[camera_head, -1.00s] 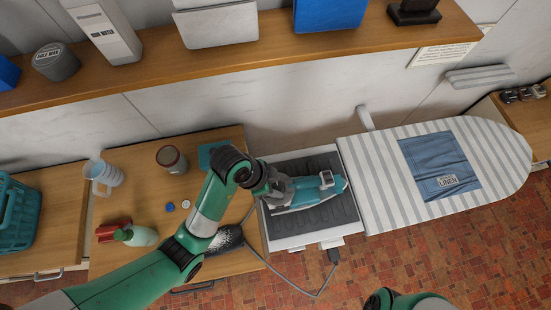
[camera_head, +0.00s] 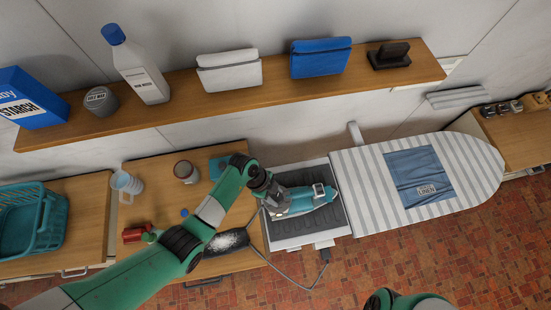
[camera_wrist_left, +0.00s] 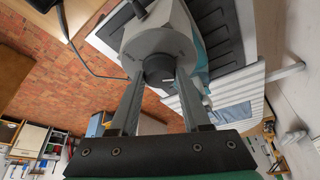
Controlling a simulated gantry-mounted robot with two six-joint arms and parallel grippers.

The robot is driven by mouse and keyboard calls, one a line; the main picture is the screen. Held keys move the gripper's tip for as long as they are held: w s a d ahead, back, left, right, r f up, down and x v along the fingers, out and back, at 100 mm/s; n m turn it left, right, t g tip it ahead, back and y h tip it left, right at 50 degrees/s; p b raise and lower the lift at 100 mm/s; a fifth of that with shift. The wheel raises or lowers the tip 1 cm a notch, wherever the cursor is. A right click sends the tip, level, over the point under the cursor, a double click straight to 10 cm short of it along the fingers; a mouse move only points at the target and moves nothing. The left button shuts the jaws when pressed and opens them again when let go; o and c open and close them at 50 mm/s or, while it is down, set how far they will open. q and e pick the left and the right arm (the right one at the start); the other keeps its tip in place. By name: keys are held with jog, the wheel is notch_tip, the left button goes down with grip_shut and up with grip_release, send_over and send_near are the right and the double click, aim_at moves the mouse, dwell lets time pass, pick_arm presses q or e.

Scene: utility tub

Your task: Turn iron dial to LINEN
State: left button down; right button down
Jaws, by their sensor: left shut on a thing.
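The teal and grey iron (camera_head: 310,197) lies on a dark ribbed pad in a white rest (camera_head: 335,232) beside the ironing board. My left gripper (camera_head: 270,190) is at the iron's left end. In the left wrist view, the fingers (camera_wrist_left: 160,78) are shut on the dark round dial (camera_wrist_left: 158,66), which sits on the iron's pale grey end (camera_wrist_left: 160,42). A small light mark shows on the dial; any lettering around it is too small to read. A blue cloth with a LINEN label (camera_head: 427,189) lies on the striped board. My right gripper is out of view.
The striped ironing board (camera_head: 360,190) stands right of the rest. A grey cord (camera_head: 290,276) hangs in front. A dark brush (camera_head: 225,241), a cup (camera_head: 186,172) and a red object (camera_head: 136,233) are on the left counter. A shelf (camera_head: 200,102) with bottles and boxes runs behind.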

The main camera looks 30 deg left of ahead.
pick_arm(q)
jog(key=shift+w+r+m+g, duration=0.15)
jog(key=shift+m+g, duration=0.15)
jog(key=shift+m, duration=0.6)
jog(key=shift+m+g, duration=0.4)
jog(key=shift+m, duration=0.6)
jog(key=m, duration=0.1)
jog(key=m+g+b, duration=0.1)
jog(key=m, duration=0.1)
jog(key=shift+w+f+m, duration=0.15)
jog(key=shift+f+m, duration=0.15)
jog(key=shift+m+g+b, duration=0.3)
jog(key=shift+m+b, duration=0.15)
jog(key=shift+m, duration=0.05)
jog(key=m+b, duration=0.1)
jog(key=b, duration=0.1)
jog(key=m+g+y+b, duration=0.1)
jog(key=m+b, duration=0.1)
jog(key=shift+w+d+f+b, duration=0.1)
jog(key=shift+f+b, duration=0.1)
jog(key=shift+b, duration=0.2)
jog(key=shift+r+m+b, duration=0.25)
jog(key=shift+m+b, duration=0.35)
jog(key=shift+b, duration=0.2)
